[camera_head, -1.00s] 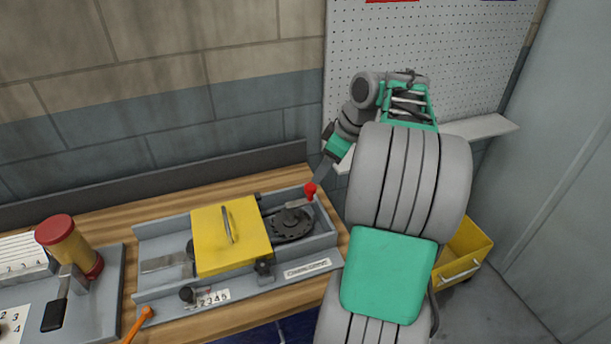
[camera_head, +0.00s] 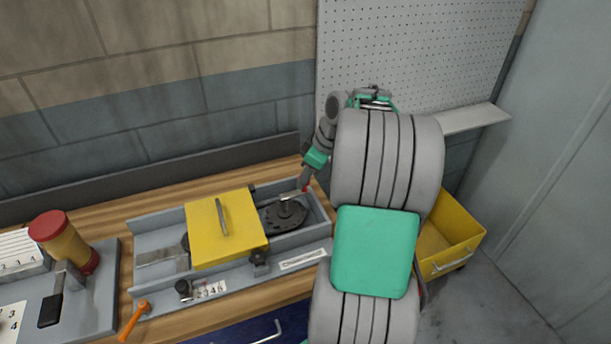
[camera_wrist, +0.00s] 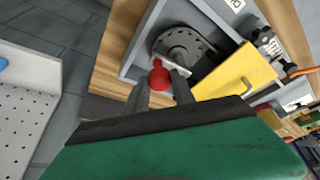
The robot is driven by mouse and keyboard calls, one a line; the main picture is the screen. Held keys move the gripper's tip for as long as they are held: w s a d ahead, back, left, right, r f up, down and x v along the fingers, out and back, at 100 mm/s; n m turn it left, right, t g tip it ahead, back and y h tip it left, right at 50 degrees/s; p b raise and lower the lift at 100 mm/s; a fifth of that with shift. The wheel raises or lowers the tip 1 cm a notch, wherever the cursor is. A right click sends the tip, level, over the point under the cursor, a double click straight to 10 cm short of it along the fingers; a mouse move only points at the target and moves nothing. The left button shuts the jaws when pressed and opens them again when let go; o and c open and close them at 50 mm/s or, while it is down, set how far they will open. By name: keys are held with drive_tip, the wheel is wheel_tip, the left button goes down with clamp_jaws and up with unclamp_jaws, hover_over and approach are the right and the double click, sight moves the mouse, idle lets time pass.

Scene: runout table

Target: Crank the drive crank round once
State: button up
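The drive crank's red knob (camera_head: 305,189) is at the back right of the grey runout unit, largely hidden by my fingers in the head view. Its metal arm (camera_head: 291,197) leads to a dark round disc (camera_head: 286,215). In the wrist view the red knob (camera_wrist: 160,76) sits between my two grey fingertips, with the dark disc (camera_wrist: 183,47) beyond it. My gripper (camera_head: 307,180) reaches down to the knob from the upper right. In the wrist view my gripper (camera_wrist: 160,88) has its fingers spread, one on each side of the knob; firm contact is not clear.
A yellow cover (camera_head: 224,228) with a handle stands left of the disc. The grey housing walls (camera_head: 325,225) surround the disc. A red-topped yellow cylinder (camera_head: 62,240) and an orange-handled lever (camera_head: 133,320) are farther left. A yellow bin (camera_head: 450,245) is at the right.

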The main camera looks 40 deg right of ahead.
clamp_jaws()
idle(0.9)
